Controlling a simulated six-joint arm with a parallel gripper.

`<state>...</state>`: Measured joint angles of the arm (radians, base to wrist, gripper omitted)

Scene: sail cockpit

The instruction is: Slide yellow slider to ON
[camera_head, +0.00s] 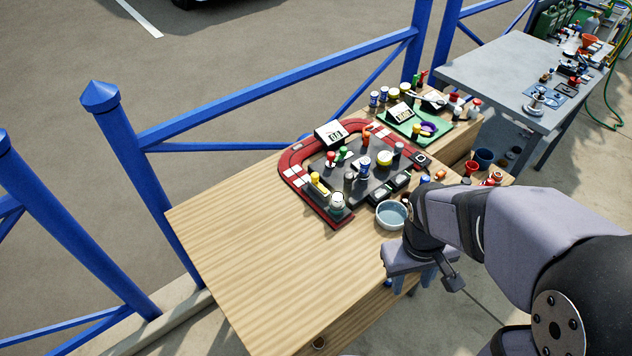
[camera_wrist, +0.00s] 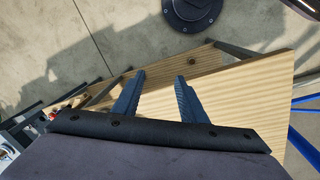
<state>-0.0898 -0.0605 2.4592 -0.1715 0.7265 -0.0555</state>
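A small yellow slider knob (camera_head: 315,178) stands at the left end of the dark control panel (camera_head: 350,207), on the wooden table. Its ON mark is too small to read in the head view. My gripper (camera_head: 411,284) is at the table's right edge, to the right of and nearer than the panel, well apart from the slider. In the wrist view my gripper (camera_wrist: 160,75) has its two fingers spread with nothing between them. The wrist view shows bare wood and floor, and the slider is not visible there.
The panel has a red border (camera_head: 291,167) and several knobs and bottles on it. A blue-grey bowl (camera_head: 391,214) lies between my gripper and the panel. A green tray (camera_head: 428,130) sits behind. The table's near left part is clear. Blue railings (camera_head: 270,80) run behind the table.

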